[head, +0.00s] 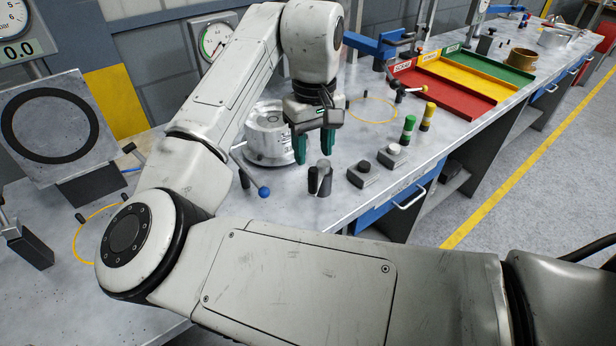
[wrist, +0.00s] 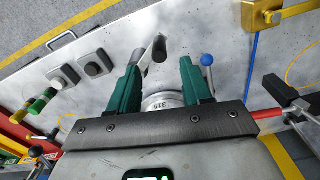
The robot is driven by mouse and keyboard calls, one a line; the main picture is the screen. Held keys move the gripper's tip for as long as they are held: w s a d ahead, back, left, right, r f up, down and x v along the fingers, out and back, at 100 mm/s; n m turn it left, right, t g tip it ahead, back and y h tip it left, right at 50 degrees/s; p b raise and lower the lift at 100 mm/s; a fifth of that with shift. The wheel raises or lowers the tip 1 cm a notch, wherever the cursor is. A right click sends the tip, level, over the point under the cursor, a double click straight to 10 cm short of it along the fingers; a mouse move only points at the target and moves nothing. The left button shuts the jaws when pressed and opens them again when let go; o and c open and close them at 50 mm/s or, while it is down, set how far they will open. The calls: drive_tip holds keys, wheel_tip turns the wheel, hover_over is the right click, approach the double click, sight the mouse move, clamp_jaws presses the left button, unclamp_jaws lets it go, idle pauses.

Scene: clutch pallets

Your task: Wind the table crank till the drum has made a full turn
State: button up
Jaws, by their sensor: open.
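The drum (head: 266,136) is a silvery metal cylinder on a round base, left of and behind my gripper in the head view. In the wrist view its marked rim (wrist: 162,102) shows between the fingers, partly hidden by the gripper. What looks like the table crank (head: 324,176) is a short grey post with a black upright handle (head: 313,181), in front of the drum. It also shows in the wrist view (wrist: 157,47), just beyond the fingertips. My gripper (head: 314,157) has green fingers, spread and empty, pointing down above and behind the crank, apart from it.
A lever with a blue ball (head: 264,192) stands left of the crank. Two button boxes, one black-topped (head: 363,174) and one white-topped (head: 393,156), stand to the right, with green (head: 409,128) and yellow (head: 428,116) posts behind. Coloured trays (head: 455,85) lie farther back.

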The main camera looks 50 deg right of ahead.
sight(313, 169)
wheel_tip(313, 169, down, 8)
drive_tip(key=shift+f, duration=0.1)
drive_tip(key=shift+c, duration=0.4)
clamp_jaws()
idle(0.5)
